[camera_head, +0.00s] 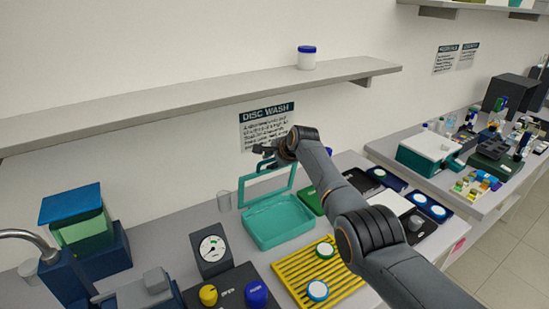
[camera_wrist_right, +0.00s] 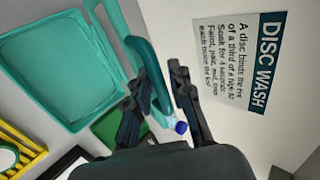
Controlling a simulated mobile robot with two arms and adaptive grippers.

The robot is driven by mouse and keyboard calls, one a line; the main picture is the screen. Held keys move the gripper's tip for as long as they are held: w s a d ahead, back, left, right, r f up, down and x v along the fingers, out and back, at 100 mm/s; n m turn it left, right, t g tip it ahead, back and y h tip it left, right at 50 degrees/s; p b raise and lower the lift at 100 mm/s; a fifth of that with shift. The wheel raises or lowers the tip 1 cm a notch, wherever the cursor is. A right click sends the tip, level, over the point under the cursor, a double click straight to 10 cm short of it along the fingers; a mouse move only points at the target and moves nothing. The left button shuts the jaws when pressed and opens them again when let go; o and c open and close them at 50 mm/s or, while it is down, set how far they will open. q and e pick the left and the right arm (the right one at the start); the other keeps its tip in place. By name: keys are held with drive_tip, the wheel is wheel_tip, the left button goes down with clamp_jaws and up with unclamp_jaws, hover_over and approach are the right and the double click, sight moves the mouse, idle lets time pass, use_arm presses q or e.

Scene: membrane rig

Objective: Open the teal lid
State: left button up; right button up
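The teal lid (camera_head: 293,178) is a frame with a clear middle, standing roughly upright at the back edge of the teal box (camera_head: 250,231), whose inside is uncovered. In the right wrist view the open box (camera_wrist_right: 62,75) is at upper left, and a teal handle bar (camera_wrist_right: 147,70) of the lid runs down toward my fingers. My right gripper (camera_head: 264,158) is at the top of the lid. Its fingers (camera_wrist_right: 160,98) are apart, with the handle bar's end seen between them; I cannot tell whether they touch it. My left gripper is not in view.
A yellow rack (camera_head: 291,275) with round discs lies in front of the box. A dial gauge (camera_head: 211,249) and a knob panel stand at its left. A shelf (camera_head: 200,98) runs above, and a sign hangs behind.

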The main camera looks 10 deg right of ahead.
drive_tip(key=v, duration=1.2)
drive_tip(key=shift+s, duration=0.1)
